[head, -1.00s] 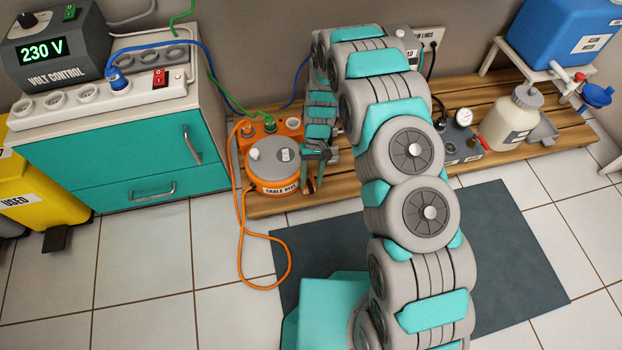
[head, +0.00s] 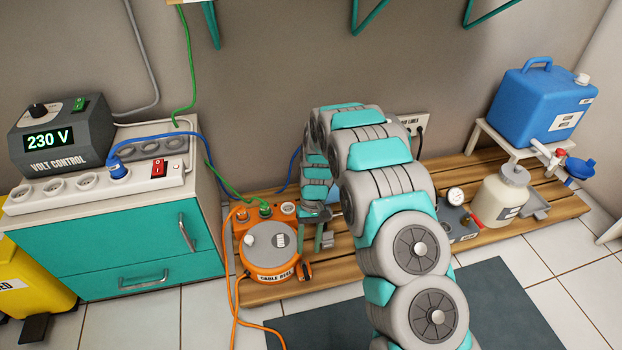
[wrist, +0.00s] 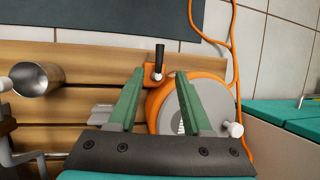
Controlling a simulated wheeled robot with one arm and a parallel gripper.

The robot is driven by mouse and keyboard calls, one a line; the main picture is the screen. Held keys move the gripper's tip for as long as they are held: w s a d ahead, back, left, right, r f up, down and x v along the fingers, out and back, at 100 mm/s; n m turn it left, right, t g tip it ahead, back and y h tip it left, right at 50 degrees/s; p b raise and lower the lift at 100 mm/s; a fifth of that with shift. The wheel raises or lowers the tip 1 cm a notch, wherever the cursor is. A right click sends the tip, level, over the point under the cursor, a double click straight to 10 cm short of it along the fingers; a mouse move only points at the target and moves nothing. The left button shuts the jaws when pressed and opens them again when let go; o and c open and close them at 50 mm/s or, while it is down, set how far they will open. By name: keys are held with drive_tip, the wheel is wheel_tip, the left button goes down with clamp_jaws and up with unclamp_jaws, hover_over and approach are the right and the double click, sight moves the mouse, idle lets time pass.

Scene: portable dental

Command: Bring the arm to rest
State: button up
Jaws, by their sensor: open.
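My gripper (head: 323,240) is at the end of my teal and grey arm, just right of the orange cable reel (head: 262,274). In the wrist view my gripper (wrist: 160,78) has its two green fingers apart, with nothing held between them. The cable reel (wrist: 160,106) lies beyond the fingers there, its black-handled part (wrist: 159,62) showing between the tips. In the head view my arm arches over from the bottom right, bent in several joints, and hides part of the wooden pallet.
A teal cabinet (head: 140,245) with a power strip (head: 95,187) and a volt control box (head: 62,138) stands left. The wooden pallet (head: 556,205) holds a white bottle (head: 503,196) and a blue tank (head: 545,104) on a stand. Green brackets (head: 370,15) are above.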

drive_tip(key=s+d+r+m+t+p, duration=0.1)
drive_tip(key=s+d+r, duration=0.25)
drive_tip(key=r, duration=0.55)
drive_tip(key=s+d+r+p, duration=0.1)
drive_tip(key=s+d+r, duration=0.25)
drive_tip(key=r, duration=0.45)
drive_tip(key=s+d+r+m+t+p, duration=0.1)
drive_tip(key=s+d+r, duration=0.25)
drive_tip(key=r, duration=0.55)
drive_tip(key=s+d+r, duration=0.2)
drive_tip(key=s+r, duration=0.1)
drive_tip(key=s, duration=0.4)
drive_tip(key=s+d+r+m+p, duration=0.1)
drive_tip(key=s+d+r, duration=0.1)
drive_tip(key=s, duration=0.6)
drive_tip(key=s+d+r+t+p, duration=0.1)
drive_tip(key=s+d+r, duration=0.1)
drive_tip(key=s+r, duration=0.2)
drive_tip(key=s, duration=0.3)
drive_tip(key=shift+s+d+r+h, duration=0.15)
drive_tip(key=shift+d+r+h, duration=0.15)
drive_tip(key=shift+d+h, duration=0.1)
